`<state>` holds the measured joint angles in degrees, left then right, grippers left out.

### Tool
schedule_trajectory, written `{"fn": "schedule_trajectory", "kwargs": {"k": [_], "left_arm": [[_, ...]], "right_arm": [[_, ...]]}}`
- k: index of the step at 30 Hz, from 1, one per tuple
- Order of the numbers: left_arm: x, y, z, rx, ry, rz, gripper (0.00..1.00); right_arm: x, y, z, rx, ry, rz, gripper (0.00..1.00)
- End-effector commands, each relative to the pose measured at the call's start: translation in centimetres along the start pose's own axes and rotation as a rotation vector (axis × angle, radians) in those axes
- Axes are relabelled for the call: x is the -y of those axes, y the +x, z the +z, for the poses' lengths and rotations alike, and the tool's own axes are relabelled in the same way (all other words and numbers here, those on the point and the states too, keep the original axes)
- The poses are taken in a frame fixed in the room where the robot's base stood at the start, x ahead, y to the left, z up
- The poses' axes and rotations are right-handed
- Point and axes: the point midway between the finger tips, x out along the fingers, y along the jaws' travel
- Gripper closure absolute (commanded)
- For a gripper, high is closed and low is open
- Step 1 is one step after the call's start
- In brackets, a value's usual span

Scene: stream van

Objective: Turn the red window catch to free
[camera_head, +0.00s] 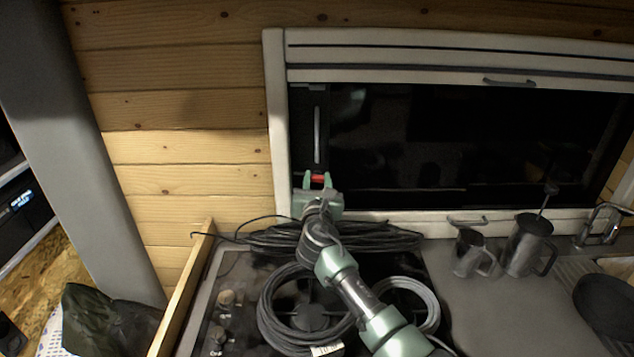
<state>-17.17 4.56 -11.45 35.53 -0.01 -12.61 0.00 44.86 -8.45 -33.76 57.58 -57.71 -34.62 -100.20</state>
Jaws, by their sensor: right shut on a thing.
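The red window catch (318,178) is at the lower left corner of the dark window (440,140), just inside the white frame. My right gripper (317,180) is at the catch, with its two green fingers on either side of the red part, shut on it. The fingers hide part of the catch, and its exact angle is hard to tell. My left gripper is not in view.
Black cable (380,238) and coiled hoses (275,320) lie on the hob below my right arm. A metal jug (468,255) and a French press (527,247) stand on the counter at right, near a tap (603,222). A wooden edge (184,295) borders the hob.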

Motion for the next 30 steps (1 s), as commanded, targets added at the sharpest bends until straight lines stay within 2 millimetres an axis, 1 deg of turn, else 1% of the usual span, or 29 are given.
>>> {"fn": "schedule_trajectory", "kwargs": {"k": [1,15,22,30], "left_arm": [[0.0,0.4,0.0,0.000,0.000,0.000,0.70],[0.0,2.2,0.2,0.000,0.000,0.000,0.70],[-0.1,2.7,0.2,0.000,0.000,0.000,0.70],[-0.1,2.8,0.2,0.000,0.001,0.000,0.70]], "right_arm": [[0.0,0.0,-0.2,0.000,0.032,0.000,1.00],[0.2,0.0,-0.3,-0.001,0.368,0.001,1.00],[0.2,0.0,-0.2,-0.002,0.464,0.000,1.00],[0.2,0.0,-0.2,-0.002,0.500,-0.001,1.00]]}}
